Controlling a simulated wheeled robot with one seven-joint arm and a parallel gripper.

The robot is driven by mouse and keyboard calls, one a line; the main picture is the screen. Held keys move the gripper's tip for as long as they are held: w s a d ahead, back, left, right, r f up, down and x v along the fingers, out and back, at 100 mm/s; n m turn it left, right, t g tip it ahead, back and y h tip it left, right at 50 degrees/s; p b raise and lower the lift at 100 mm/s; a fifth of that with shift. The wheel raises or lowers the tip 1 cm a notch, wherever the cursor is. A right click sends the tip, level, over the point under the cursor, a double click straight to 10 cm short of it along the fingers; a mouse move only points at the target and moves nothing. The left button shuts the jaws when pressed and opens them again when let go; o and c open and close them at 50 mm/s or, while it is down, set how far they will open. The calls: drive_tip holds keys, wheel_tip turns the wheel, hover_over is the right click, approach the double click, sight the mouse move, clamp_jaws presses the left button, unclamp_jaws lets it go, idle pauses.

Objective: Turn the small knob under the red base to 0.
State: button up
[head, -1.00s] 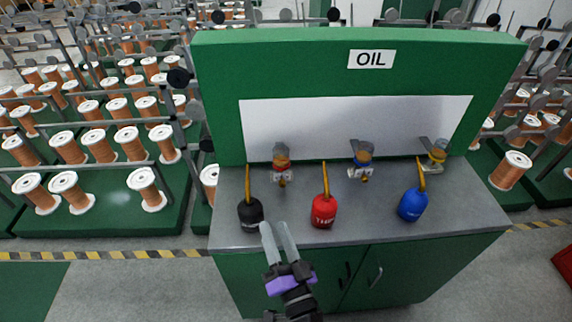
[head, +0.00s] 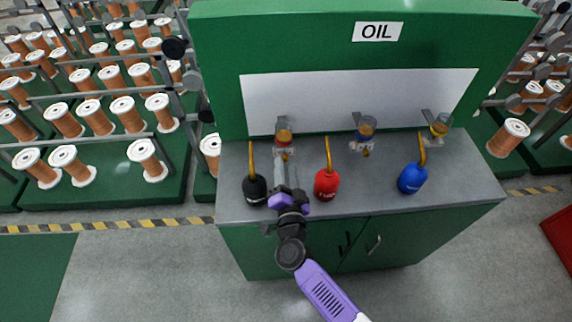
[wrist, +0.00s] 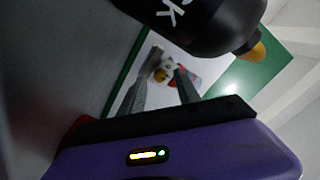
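The oil dispenser with the red base (head: 284,143) is mounted at the left of the green cabinet's white panel. Its small knob (head: 285,155) shows under the base; its setting is too small to read. In the wrist view the knob (wrist: 162,74) appears between the fingertips, with part of the red base (wrist: 192,78) to its right. My gripper (head: 279,172) is open and empty, in front of and below the dispenser, between the black and red bottles. I see no contact with the knob.
A black bottle (head: 255,190) stands close left of my gripper and looms large in the wrist view (wrist: 205,20). A red bottle (head: 326,185) stands close right. A blue bottle (head: 412,178) and two more dispensers, one blue-based (head: 365,137) and one yellow-based (head: 437,132), are farther right.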

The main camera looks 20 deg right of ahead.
drive_tip(key=shift+x, duration=0.8)
clamp_jaws()
